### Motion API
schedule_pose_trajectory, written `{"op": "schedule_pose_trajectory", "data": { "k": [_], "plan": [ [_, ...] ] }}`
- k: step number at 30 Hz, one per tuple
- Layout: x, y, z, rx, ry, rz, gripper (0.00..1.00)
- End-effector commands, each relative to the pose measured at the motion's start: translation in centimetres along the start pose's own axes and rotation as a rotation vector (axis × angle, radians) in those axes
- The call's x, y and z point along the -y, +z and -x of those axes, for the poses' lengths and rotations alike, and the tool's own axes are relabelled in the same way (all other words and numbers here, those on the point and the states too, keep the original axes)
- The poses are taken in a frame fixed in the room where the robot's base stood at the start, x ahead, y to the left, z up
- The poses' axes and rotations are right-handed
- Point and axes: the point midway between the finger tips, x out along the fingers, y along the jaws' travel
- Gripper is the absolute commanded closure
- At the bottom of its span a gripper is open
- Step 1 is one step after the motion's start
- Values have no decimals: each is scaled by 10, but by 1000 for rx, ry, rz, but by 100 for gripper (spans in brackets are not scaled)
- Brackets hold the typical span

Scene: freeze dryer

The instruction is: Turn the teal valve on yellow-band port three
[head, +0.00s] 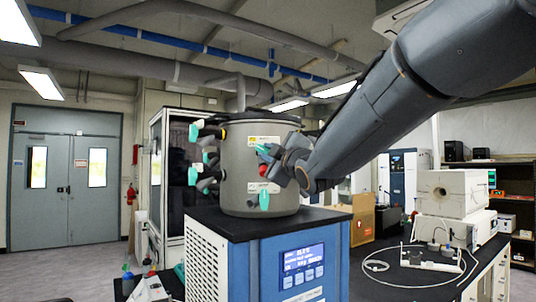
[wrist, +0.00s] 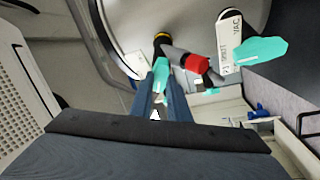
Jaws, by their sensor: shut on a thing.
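The grey drum (head: 240,150) carries several ports with teal valve handles around its side. In the wrist view, my gripper (wrist: 161,92) has its two fingers closed on a teal valve handle (wrist: 161,73). A black port stub with a yellow band (wrist: 162,36) lies just beyond this handle. A grey stem with a red part (wrist: 197,62) is to the right, and a larger teal handle (wrist: 262,52) lies farther right. In the head view, my gripper (head: 284,168) is at the drum's right side, partly hiding the port there. I cannot read the port number.
A white label (wrist: 229,42) is on the drum beside the ports. The drum stands on a blue cabinet with a black top (head: 325,220) and a lit display (head: 303,257). More teal handles (head: 192,177) stick out at the drum's left. A bench with white equipment (head: 455,195) is at right.

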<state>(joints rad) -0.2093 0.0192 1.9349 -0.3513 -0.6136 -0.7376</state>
Motion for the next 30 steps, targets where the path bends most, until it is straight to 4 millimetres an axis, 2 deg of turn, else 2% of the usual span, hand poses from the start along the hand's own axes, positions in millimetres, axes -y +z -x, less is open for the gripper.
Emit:
{"op": "schedule_pose_trajectory", "data": {
  "k": [11,30],
  "plan": [
    [7,2,0,-3,61,-145,100],
    [11,-1,-1,0,251,-615,100]
  ]
}}
